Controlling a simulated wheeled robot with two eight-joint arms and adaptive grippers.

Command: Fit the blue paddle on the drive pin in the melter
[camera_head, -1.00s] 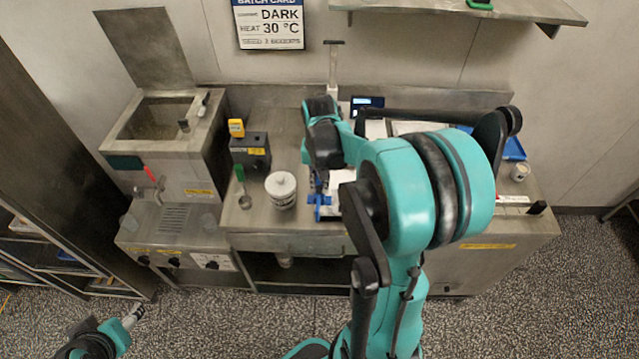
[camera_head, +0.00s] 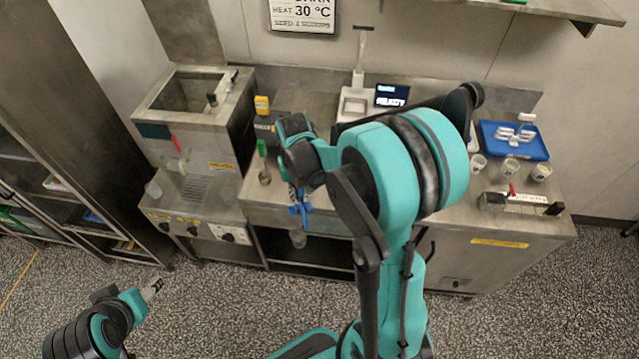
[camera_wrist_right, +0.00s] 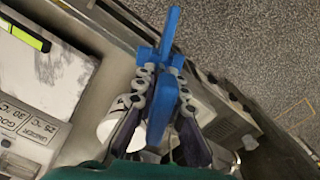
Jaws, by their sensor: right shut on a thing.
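My right gripper (camera_head: 296,188) is shut on the blue paddle (camera_head: 299,210) and holds it in front of the counter's front edge. In the right wrist view the blue paddle (camera_wrist_right: 165,85) sits between the two fingers (camera_wrist_right: 162,95), its long bar pointing away from the palm. The melter (camera_head: 166,125) is the steel box with an open tank at the left of the counter, apart from the paddle. A small dark knob-like part (camera_head: 212,99) shows at the tank's right side; I cannot tell whether it is the drive pin. My left gripper (camera_head: 152,289) is low at the left, above the floor; its fingers are too small to read.
A blue tray (camera_head: 530,149) with a white part and several cups are at the right. A shelf rack (camera_head: 60,170) stands at the far left.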

